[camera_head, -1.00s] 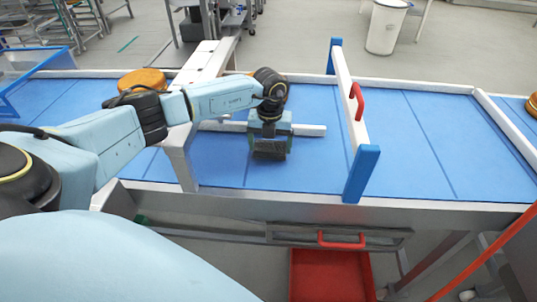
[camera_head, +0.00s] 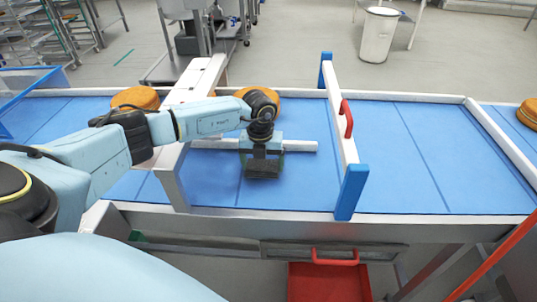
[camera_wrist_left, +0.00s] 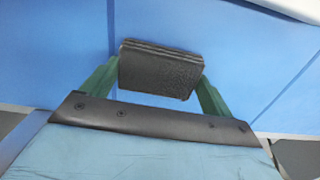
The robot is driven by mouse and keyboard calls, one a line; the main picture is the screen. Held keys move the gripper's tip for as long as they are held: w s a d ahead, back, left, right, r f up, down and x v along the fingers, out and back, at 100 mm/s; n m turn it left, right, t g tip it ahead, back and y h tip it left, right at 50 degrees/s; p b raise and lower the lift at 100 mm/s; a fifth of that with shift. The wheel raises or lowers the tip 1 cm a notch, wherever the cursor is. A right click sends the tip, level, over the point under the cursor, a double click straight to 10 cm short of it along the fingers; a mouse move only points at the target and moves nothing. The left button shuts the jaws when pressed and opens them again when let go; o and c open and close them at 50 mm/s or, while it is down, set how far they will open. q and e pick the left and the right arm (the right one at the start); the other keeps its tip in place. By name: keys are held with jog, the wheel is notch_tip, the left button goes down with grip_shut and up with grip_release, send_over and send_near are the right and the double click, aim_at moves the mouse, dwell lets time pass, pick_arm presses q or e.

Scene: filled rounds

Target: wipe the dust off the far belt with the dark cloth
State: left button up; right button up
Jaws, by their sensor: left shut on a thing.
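My left gripper (camera_head: 262,172) is low over the blue belt (camera_head: 310,185), between the white cross beam and the gate with blue posts. It is shut on a dark cloth (camera_wrist_left: 160,68), a folded, block-like pad held between green fingers in the left wrist view. In the head view the cloth is a dark patch at the gripper's tip. I cannot tell whether it touches the belt. No dust shows clearly on the belt. My right gripper is not in view.
A white bar (camera_head: 215,144) lies across the belt behind the gripper. The gate (camera_head: 343,130) has a red handle. Orange-brown rounds (camera_head: 135,98) sit on the belt at left, behind my wrist (camera_head: 242,93) and at far right (camera_head: 529,112).

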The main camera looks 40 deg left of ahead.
aim_at(251, 171)
pick_arm(q)
jog(key=shift+s+a+f, duration=0.35)
jog(key=shift+s+a, duration=0.1)
jog(key=shift+s, duration=0.1)
jog(key=shift+s+a+f, duration=0.35)
jog(key=shift+s+a, duration=0.1)
jog(key=shift+s, duration=0.1)
jog(key=shift+s+f+p, duration=0.1)
jog(key=shift+s+p, duration=0.2)
jog(key=shift+s, duration=0.1)
jog(key=shift+s+d+p, duration=0.2)
jog(key=shift+s+p, duration=0.05)
jog(key=shift+p, duration=0.1)
jog(key=shift+s+d+f+p, duration=0.1)
jog(key=shift+s+d+p, duration=0.1)
jog(key=shift+s+p, duration=0.85)
jog(key=shift+s+d, duration=0.15)
jog(key=shift+s, duration=0.05)
jog(key=shift+d+f, duration=0.2)
jog(key=shift+d, duration=0.2)
jog(key=shift+c, duration=0.4)
jog(key=shift+r+p, duration=0.6)
jog(key=shift+p, duration=0.05)
jog(key=r+p, duration=0.2)
jog(key=r, duration=0.1)
jog(key=r+p, duration=0.2)
jog(key=shift+w+r, duration=0.15)
jog(key=shift+w, duration=0.1)
